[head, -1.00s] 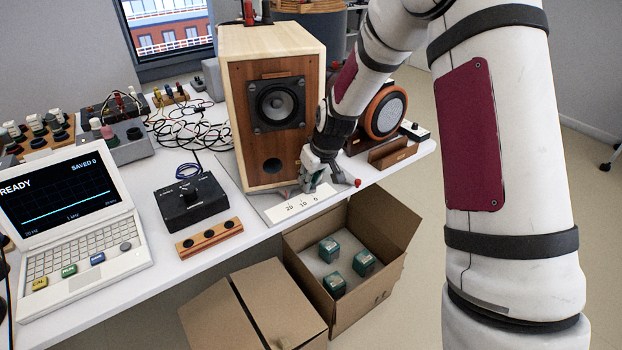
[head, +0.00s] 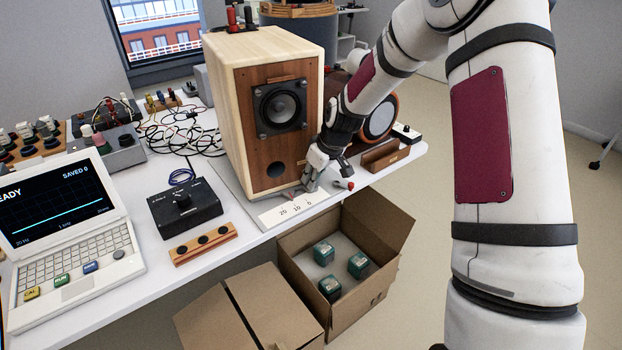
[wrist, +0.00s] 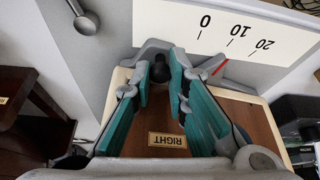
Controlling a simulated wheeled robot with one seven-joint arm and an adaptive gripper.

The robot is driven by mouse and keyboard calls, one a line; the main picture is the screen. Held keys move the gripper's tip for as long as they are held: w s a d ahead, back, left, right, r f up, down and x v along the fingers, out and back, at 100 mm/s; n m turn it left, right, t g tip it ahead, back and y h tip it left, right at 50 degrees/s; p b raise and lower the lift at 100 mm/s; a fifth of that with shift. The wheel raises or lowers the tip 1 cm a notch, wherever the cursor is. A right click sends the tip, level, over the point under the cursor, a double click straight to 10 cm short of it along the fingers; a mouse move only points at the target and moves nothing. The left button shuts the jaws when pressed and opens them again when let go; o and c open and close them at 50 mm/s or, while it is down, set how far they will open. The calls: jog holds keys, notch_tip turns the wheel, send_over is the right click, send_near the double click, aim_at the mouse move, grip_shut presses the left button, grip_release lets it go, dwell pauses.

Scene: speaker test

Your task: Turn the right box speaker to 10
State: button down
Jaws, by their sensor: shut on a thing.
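The right box speaker (head: 276,150) has a pale wood cabinet and a brown front with one cone, and stands angled on the bench. In the wrist view its front panel carries a RIGHT label (wrist: 167,141). A white scale (head: 290,210) marked 0, 10 and 20 lies before it. In the wrist view a red pointer line (wrist: 219,67) aims roughly between the 10 and 20 marks on the scale (wrist: 180,25). My gripper (head: 310,182) is low at the speaker's front right corner. Its teal-padded fingers (wrist: 161,70) are shut on a dark knob (wrist: 160,73), partly hidden between them.
A round orange-rimmed speaker (head: 378,117) and a wooden holder (head: 382,155) stand to the right. A black control box (head: 185,205) and laptop (head: 75,225) are left. Open cardboard box (head: 350,305) lies below the bench edge. A grey round-headed piece (wrist: 85,24) is beside my gripper.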

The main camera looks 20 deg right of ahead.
jog(key=c, duration=1.8)
grip_release()
jog(key=shift+c, duration=0.2)
jog(key=v, duration=1.2)
jog(key=shift+w, duration=0.1)
